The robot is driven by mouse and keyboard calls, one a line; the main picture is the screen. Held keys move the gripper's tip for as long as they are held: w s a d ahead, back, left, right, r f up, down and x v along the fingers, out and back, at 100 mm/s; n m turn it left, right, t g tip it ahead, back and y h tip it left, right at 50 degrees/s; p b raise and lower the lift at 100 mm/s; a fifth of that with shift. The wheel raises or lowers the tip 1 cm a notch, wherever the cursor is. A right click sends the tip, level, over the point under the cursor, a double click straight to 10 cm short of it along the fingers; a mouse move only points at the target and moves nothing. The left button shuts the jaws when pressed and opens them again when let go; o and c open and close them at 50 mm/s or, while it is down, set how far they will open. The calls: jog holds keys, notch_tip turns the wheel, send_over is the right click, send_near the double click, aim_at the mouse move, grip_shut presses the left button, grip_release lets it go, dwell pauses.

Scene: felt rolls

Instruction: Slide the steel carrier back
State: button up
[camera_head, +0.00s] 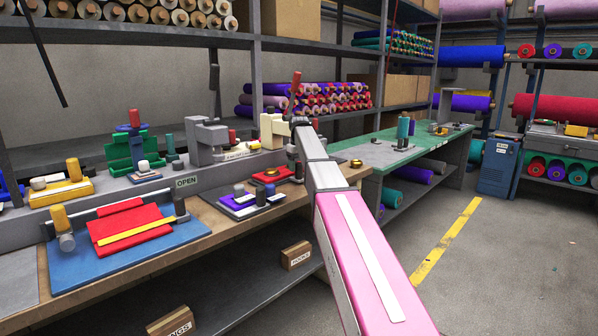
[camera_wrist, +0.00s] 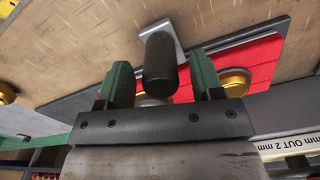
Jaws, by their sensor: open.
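In the wrist view a bright steel piece (camera_wrist: 165,33), which looks like the steel carrier, shows beside a dark upright-looking knob (camera_wrist: 160,65). The knob appears to be on the steel piece, but their join is hidden. My gripper (camera_wrist: 162,78) is open, with one green finger on each side of the knob and a visible gap to both. Red felt (camera_wrist: 262,62) lies under and beside the right finger. Brass discs (camera_wrist: 236,82) sit on or near the felt. In the head view the red felt piece (camera_head: 272,175) is on the bench, and my arm partly hides the work spot.
The wooden bench top (camera_head: 225,222) also holds a purple felt station (camera_head: 238,202) and a blue board (camera_head: 150,245) with red felt. A grey press (camera_head: 207,140) stands behind. A brass disc (camera_head: 356,163) lies right of my arm. A green table (camera_head: 385,153) continues at right.

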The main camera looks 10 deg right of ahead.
jog(key=shift+f, duration=1)
grip_shut()
jog(key=w+d, duration=0.4)
jog(key=d, duration=0.2)
jog(key=w+d, duration=0.5)
jog(key=d, duration=0.2)
jog(key=w+d, duration=0.5)
jog(key=d, duration=0.1)
jog(key=shift+w+d, duration=0.2)
jog(key=shift+d, duration=0.2)
jog(key=shift+r, duration=0.1)
grip_release()
notch_tip(320, 180, up, 11)
